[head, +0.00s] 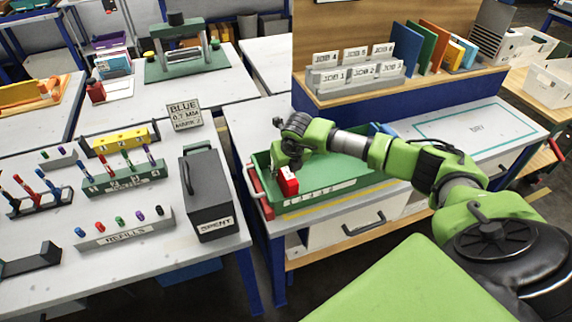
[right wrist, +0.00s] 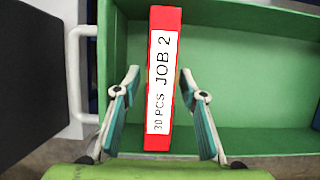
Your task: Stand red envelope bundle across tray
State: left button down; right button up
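The red envelope bundle (head: 288,183) shows below my right gripper at the left end of the green tray (head: 335,186). In the right wrist view the bundle (right wrist: 163,80) has a white label reading "JOB 2" and "30 PCS". The tray's green floor (right wrist: 240,75) shows beside it. My right gripper (head: 287,160) is over the tray's left part. In the right wrist view its fingers (right wrist: 160,72) are apart, one on each side of the bundle, with a gap at the left and a very narrow one at the right. My left gripper is not in view.
A black box marked "SPENT" (head: 208,195) stands on the left table, across a gap from the tray. A shelf behind the tray holds job card holders (head: 355,78) and coloured folders (head: 433,45). The marked "DRY" area (head: 478,128) at right is clear.

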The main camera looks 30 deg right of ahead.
jog(key=b+v, duration=0.3)
jog(key=v, duration=0.8)
jog(key=shift+s+a+r, duration=0.1)
jog(key=shift+s+r, duration=0.1)
jog(key=shift+f, duration=0.1)
